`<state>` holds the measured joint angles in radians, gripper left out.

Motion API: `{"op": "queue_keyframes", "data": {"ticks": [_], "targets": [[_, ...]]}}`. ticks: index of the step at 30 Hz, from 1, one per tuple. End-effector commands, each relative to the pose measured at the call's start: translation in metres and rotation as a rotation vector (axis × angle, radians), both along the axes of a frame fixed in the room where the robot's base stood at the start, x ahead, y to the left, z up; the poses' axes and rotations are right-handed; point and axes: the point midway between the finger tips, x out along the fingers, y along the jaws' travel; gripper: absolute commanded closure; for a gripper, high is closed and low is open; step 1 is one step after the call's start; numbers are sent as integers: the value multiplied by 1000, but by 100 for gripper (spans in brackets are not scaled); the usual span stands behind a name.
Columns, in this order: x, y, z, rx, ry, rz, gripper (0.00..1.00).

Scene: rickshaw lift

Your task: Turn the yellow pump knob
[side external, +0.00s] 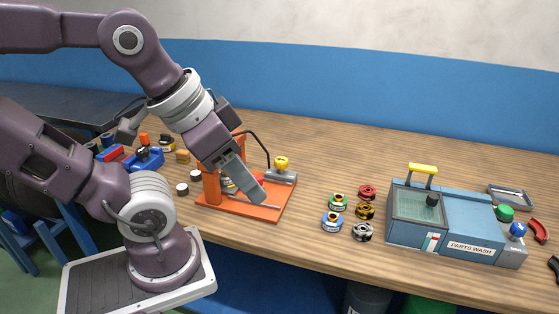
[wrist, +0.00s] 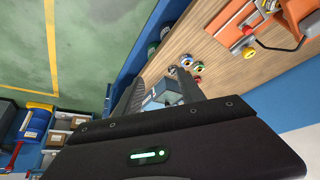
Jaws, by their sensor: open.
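The yellow pump knob (side external: 282,162) sits on top of a small grey pump block (side external: 280,177) at the back right corner of an orange press (side external: 283,200). The knob also shows in the wrist view (wrist: 249,53), at the upper right, outside the space between my fingers. My gripper (side external: 249,188) is in front of the press in the side view, to the left of the knob and apart from it. It is tilted down to the right and covers part of the press. In the wrist view my gripper (wrist: 160,90) is open and empty, its fingers aimed toward the parts washer.
A black hose (side external: 258,143) arches beside the knob. Several coloured round parts (side external: 338,202) lie right of the press. A blue parts washer (side external: 405,235) stands farther right. Blue tooling (side external: 148,158) and small blocks lie to the left. The table behind the knob is clear.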

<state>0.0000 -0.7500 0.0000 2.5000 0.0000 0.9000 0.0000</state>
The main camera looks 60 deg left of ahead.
Motion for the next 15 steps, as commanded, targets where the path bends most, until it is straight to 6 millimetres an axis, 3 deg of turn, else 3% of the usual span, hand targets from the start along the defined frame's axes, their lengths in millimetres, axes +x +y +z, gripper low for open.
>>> {"op": "queue_keyframes", "data": {"ticks": [10,11,13,15], "targets": [[0,0,0,0,0,0,54],[0,0,0,0,0,0,52],[3,1,2,-8,4,22,38],[19,7,9,-46,27,122,38]]}}
